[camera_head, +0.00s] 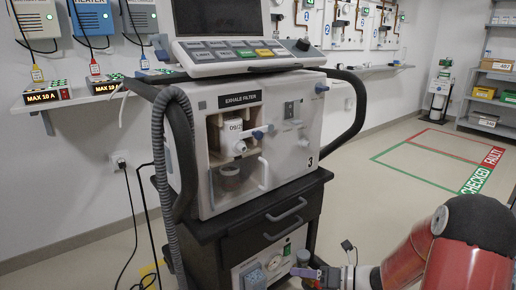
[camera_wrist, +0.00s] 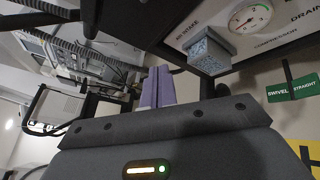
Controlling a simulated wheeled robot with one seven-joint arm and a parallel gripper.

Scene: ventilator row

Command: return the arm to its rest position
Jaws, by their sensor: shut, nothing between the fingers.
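My arm reaches in from the lower right of the head view, its red and black links low in front of the ventilator cart (camera_head: 262,225). My gripper (camera_head: 303,272) is beside the cart's lower compressor panel (camera_head: 275,262). In the wrist view its purple fingers (camera_wrist: 157,88) are together with nothing between them. A grey-blue block, the air intake filter (camera_wrist: 208,52), sits on the panel near the fingers, with a round gauge (camera_wrist: 250,17) beyond it. I cannot tell the exact gap between fingertips and panel.
The ventilator (camera_head: 255,140) stands on the cart, with a grey hose (camera_head: 163,170) down its left side. A wall bench with MAX 10 A boxes (camera_head: 45,97) is behind. Open floor with CHECKED and FAULTY markings (camera_head: 480,178) lies right, before a shelf (camera_head: 492,85).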

